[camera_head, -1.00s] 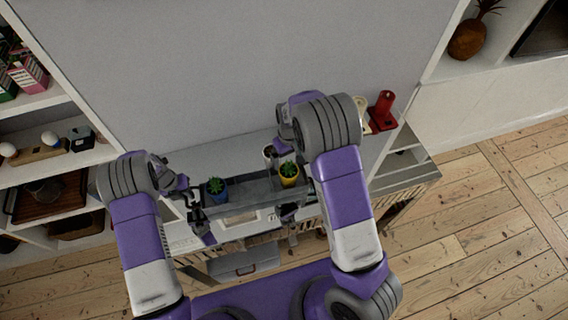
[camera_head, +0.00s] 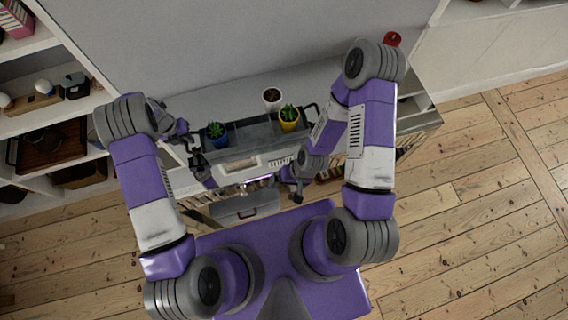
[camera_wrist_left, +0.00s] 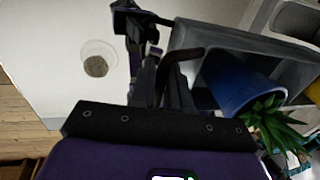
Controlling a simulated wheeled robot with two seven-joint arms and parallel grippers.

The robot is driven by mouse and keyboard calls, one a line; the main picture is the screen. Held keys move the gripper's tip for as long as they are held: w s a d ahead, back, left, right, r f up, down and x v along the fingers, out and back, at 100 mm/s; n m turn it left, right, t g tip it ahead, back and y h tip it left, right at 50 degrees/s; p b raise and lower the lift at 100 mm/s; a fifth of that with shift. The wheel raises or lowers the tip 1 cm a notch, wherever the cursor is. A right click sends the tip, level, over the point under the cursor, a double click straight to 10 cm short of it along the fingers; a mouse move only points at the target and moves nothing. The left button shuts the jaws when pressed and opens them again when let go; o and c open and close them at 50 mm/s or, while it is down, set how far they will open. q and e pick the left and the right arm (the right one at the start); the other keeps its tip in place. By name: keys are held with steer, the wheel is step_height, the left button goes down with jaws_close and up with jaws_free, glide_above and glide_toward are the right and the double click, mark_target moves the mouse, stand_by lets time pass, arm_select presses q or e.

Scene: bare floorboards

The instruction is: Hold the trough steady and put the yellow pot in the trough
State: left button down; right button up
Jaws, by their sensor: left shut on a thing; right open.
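The grey trough (camera_head: 258,136) lies on a white cabinet top. My left gripper (camera_head: 192,146) is shut on its left end handle; the dark handle also shows in the left wrist view (camera_wrist_left: 190,54). The yellow pot (camera_head: 289,124), with a green plant, stands in the right part of the trough. A blue pot (camera_head: 217,140) with a plant stands in the left part; it shows in the left wrist view (camera_wrist_left: 232,82). My right gripper (camera_head: 297,189) is open and empty, in front of the trough and apart from the yellow pot. Its fingertips are small and dark here.
A white pot with dark soil (camera_head: 272,98) stands behind the trough. A pale cup with grainy filling (camera_wrist_left: 97,62) stands beside the trough in the left wrist view. A red object (camera_head: 392,40) is at the back right. Shelves (camera_head: 50,115) stand at the left.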

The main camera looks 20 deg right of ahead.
stand_by(0.4)
arm_select(q)
steer(key=c, duration=1)
jaws_free()
